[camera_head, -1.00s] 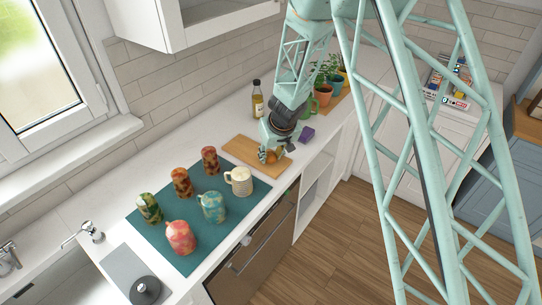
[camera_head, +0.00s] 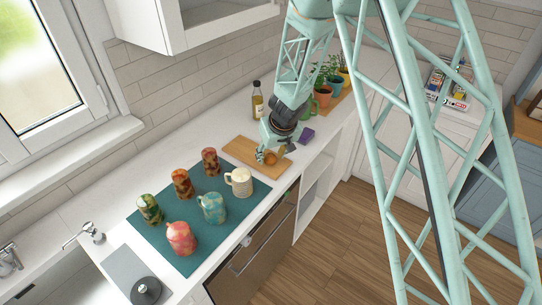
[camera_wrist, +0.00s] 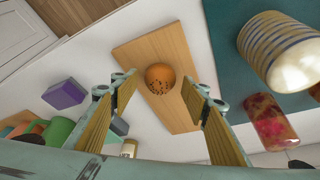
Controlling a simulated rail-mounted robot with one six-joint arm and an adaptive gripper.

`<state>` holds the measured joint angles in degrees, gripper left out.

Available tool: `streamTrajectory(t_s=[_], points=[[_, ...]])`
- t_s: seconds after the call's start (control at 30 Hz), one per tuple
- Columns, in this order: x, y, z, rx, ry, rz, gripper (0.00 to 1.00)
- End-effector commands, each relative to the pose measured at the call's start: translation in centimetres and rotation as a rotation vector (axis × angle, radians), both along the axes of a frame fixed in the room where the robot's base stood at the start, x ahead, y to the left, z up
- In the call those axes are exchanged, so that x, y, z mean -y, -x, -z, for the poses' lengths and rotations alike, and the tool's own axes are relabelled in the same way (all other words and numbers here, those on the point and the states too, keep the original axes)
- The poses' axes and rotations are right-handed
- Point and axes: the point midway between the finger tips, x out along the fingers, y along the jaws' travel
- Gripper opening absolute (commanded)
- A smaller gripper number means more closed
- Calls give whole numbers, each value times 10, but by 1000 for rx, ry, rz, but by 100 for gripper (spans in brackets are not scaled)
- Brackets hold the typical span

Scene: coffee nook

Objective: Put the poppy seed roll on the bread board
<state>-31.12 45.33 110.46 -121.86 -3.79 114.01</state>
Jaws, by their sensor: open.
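The poppy seed roll (camera_wrist: 160,77), round and orange-brown with dark specks, rests on the wooden bread board (camera_wrist: 176,43). In the head view the roll (camera_head: 270,158) shows small below my gripper, on the bread board (camera_head: 240,149). My gripper (camera_wrist: 159,102) is open; its two fingers stand apart on either side of the roll in the wrist view, with no visible contact. In the head view my gripper (camera_head: 271,149) is just above the board, its fingers partly hidden.
A teal mat (camera_head: 200,262) with several mugs lies left of the board, the cream mug (camera_head: 240,181) closest. A purple box (camera_head: 307,135) and a bottle (camera_head: 257,101) stand near the board. Potted plants (camera_head: 323,96) are farther back.

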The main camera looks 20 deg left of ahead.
Motion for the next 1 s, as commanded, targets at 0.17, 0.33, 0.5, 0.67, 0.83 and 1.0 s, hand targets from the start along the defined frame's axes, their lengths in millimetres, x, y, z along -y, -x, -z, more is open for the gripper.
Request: streamTrajectory(t_s=[0.17, 0.33, 0.5, 0.67, 0.83, 1.0], points=[[4, 4, -16, 0, 0, 0, 42], [7, 8, -32, 1, -1, 0, 42], [11, 13, -45, 0, 0, 1, 42], [15, 17, -58, 1, -1, 0, 42], [18, 22, -72, 1, -1, 0, 42], [22, 26, -85, 0, 0, 0, 42]])
